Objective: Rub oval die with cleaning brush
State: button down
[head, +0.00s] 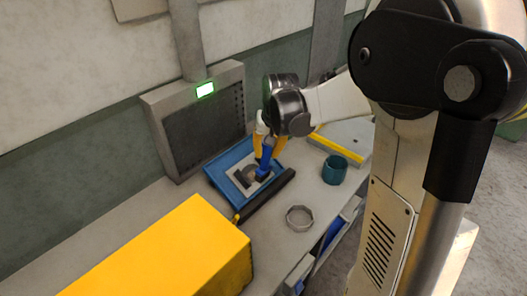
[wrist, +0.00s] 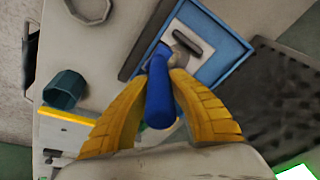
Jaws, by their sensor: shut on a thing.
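My gripper (head: 268,152) has yellow fingers and is shut on the blue handle of the cleaning brush (head: 265,161). The handle also shows between the fingers in the wrist view (wrist: 160,95). The brush points down, with its dark head low over a pale square piece in the blue tray (head: 217,176). A grey rounded shape on that piece, seemingly the oval die (head: 246,176), is partly hidden by the brush. The brush head appears at or very close to it; I cannot tell whether they touch.
A black bar (head: 268,194) lies along the tray's front edge. A teal cup (head: 335,171) and a grey faceted ring (head: 300,217) stand nearby. A large yellow box (head: 170,250) is at front left. A grey panel unit (head: 200,120) stands behind the tray.

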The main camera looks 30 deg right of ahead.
jog(key=shift+s+d+r+p, duration=0.15)
jog(key=shift+s+r+p, duration=0.15)
jog(key=shift+r, duration=0.25)
jog(key=shift+s+d+r+p, duration=0.1)
jog(key=shift+s+r+p, duration=0.2)
jog(key=shift+r, duration=0.35)
jog(key=shift+s+d+r+p, duration=0.15)
jog(key=shift+s+r+p, duration=0.2)
jog(key=shift+r+p, duration=0.25)
jog(key=shift+s+d+r+p, duration=0.1)
jog(key=shift+s+r+p, duration=0.2)
jog(key=shift+r+p, duration=0.25)
jog(key=shift+w+f, duration=0.1)
jog(key=shift+w+a+f+b, duration=0.2)
jog(key=shift+w+f+b, duration=0.35)
jog(key=shift+f+b, duration=0.4)
jog(key=shift+w+a+f+b, duration=0.25)
jog(key=shift+w+f+b, duration=0.25)
jog(key=shift+f+b, duration=0.5)
jog(key=shift+w+a+f+b, duration=0.2)
jog(key=shift+w+f+b, duration=0.35)
jog(key=shift+f+b, duration=0.4)
jog(key=shift+b+x, duration=0.45)
jog(key=shift+x, duration=0.5)
jog(key=shift+w+a+r, duration=0.1)
jog(key=shift+w+a, duration=0.1)
